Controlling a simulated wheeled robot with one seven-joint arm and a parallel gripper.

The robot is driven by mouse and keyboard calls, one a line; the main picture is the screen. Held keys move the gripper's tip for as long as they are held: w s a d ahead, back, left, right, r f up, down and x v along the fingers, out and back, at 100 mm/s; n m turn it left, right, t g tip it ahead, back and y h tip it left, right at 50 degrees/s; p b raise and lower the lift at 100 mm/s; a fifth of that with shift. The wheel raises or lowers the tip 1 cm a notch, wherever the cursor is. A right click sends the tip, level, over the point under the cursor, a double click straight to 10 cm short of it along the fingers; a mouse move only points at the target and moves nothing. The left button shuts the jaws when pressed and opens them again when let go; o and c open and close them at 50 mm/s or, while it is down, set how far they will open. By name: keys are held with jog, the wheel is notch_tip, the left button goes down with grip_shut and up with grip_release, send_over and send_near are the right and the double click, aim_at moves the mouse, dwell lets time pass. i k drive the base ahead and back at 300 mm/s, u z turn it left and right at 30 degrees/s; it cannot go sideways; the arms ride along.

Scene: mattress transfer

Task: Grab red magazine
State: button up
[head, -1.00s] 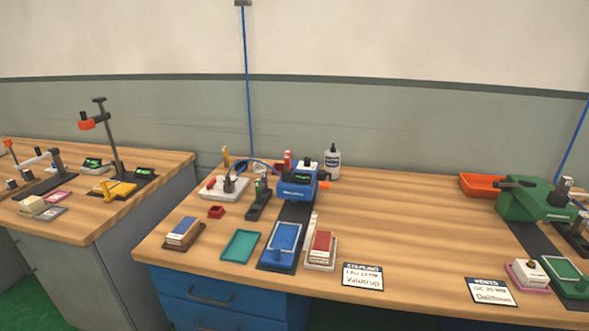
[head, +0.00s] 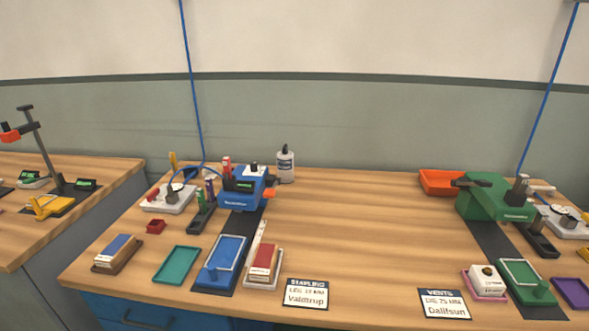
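A block with a red top and white lower part (head: 264,260) sits on a pale tray (head: 250,284) near the front edge of the wooden bench, right of a blue tray. It looks like the red magazine. A similar block with a blue top (head: 114,249) sits on a brown tray at the front left. My gripper is not in view, so its state does not show. Nothing covers the red block.
A blue tray (head: 221,262) lies on a dark strip before a blue machine (head: 240,188). A teal tray (head: 176,266) is to its left. A label card (head: 305,293) is right of the red block. The bench middle (head: 360,225) is clear. A green machine (head: 488,198) stands at right.

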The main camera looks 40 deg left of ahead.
aim_at(226, 161)
jog(key=z, duration=2)
jog(key=k, duration=2.7)
jog(key=u, duration=1.5)
jog(key=i, duration=0.4)
jog(key=u, duration=0.05)
